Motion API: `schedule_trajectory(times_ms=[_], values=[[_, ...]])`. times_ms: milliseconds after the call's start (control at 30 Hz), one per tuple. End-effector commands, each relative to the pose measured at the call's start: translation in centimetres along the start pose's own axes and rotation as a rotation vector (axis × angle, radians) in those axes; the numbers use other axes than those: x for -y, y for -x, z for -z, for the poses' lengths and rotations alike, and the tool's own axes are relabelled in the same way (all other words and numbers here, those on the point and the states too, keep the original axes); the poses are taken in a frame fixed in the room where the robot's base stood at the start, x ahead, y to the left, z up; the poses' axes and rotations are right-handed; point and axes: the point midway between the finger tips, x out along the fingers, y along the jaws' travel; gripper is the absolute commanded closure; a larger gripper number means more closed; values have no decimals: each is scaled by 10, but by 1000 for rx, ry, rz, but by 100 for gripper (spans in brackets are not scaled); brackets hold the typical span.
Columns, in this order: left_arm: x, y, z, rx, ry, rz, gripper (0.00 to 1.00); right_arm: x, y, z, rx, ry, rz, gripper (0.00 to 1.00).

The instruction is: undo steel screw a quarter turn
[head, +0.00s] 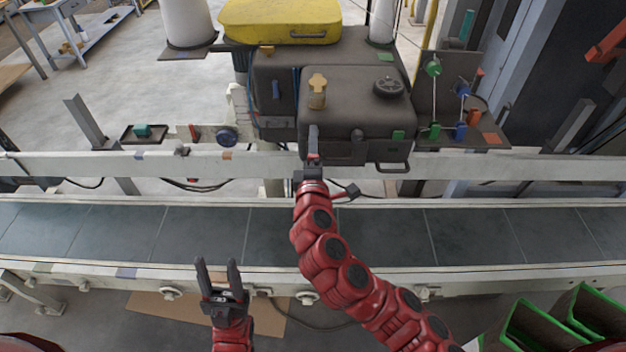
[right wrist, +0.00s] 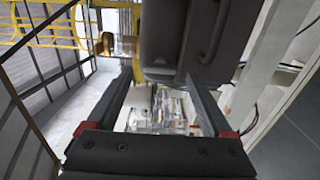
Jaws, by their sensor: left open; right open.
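I cannot make out a steel screw for certain in either view. My right gripper (head: 314,128) reaches across the conveyor to the front left of a dark machine box (head: 350,112), and its fingers show edge-on. In the right wrist view the right gripper (right wrist: 157,76) is open, with the dark box (right wrist: 172,40) beyond and between its fingertips. A brass-coloured fitting (head: 317,92) stands on the box, just beyond the right fingers; it also shows in the right wrist view (right wrist: 104,44). My left gripper (head: 217,264) is open and empty at the conveyor's near edge.
A black handwheel (head: 389,87) and a dark round knob (head: 357,135) are on the box. A yellow lid (head: 280,20) lies behind. A pale rail (head: 470,166) runs below the box. The belt (head: 130,232) is bare. Green-rimmed bins (head: 540,328) stand at lower right.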

Motion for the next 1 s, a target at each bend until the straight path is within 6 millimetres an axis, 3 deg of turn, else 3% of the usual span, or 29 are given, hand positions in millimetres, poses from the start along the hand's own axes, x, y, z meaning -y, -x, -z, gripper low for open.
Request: schedule_trajectory(times_ms=[400,500,700,1000], values=[[-1,28,-5,0,0,0,50,4,78,1,-5,0,-1,15],[0,8,-1,0,0,0,50,-3,106,2,-7,3,5,15],[1,-22,4,0,0,0,50,-5,137,1,-4,2,7,15],[2,-33,6,0,0,0,50,-1,161,0,0,-1,1,15]])
